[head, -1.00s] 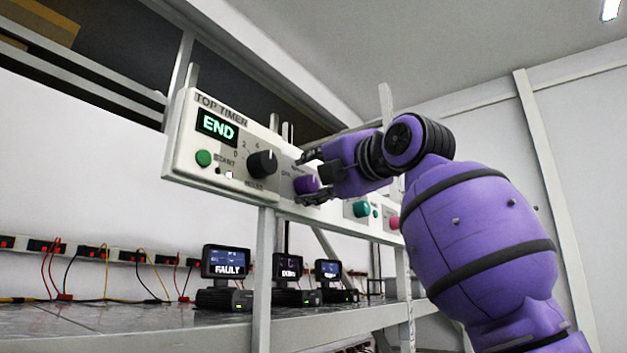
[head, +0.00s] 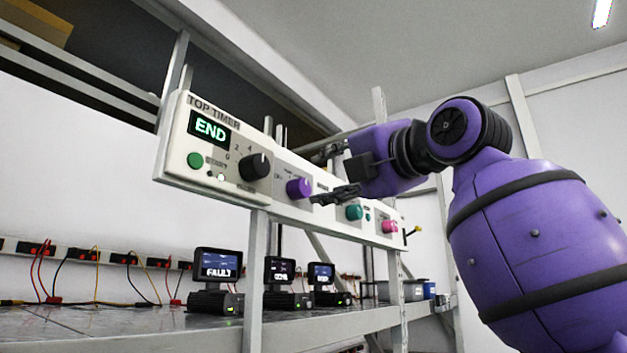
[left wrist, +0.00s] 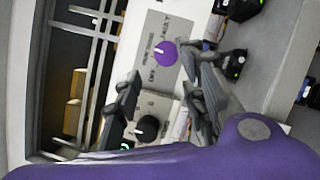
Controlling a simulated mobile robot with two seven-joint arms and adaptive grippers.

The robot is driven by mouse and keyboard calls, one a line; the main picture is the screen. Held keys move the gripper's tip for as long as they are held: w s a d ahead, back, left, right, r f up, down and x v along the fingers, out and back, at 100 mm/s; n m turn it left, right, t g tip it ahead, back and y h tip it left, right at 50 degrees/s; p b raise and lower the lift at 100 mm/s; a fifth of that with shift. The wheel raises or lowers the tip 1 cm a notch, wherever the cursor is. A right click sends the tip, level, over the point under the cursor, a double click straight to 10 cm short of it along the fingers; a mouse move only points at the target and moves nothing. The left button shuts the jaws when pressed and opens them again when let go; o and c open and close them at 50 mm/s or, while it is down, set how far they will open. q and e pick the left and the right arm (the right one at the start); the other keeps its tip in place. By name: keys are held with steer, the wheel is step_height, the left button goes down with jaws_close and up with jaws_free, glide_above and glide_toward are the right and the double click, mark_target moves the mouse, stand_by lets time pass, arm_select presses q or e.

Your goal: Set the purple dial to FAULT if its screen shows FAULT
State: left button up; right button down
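The purple dial (head: 299,187) is on the wall-side panel, right of the black TOP TIMER knob. It also shows in the left wrist view (left wrist: 165,54), with small labels around it; one seems to read FAULT. In the left wrist view the spread fingers (left wrist: 163,78) point toward the panel. The leftmost small screen (head: 218,264) on the shelf below reads FAULT. My right gripper is not in view.
The black knob (head: 255,167) and green START button (head: 195,160) are left of the dial. Teal (head: 354,212) and pink (head: 389,226) knobs are to its right. Two more screens (head: 279,270) (head: 320,273) stand on the shelf, with cables at left.

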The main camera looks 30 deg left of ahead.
arm_select(q)
steer(key=shift+v, duration=2.25)
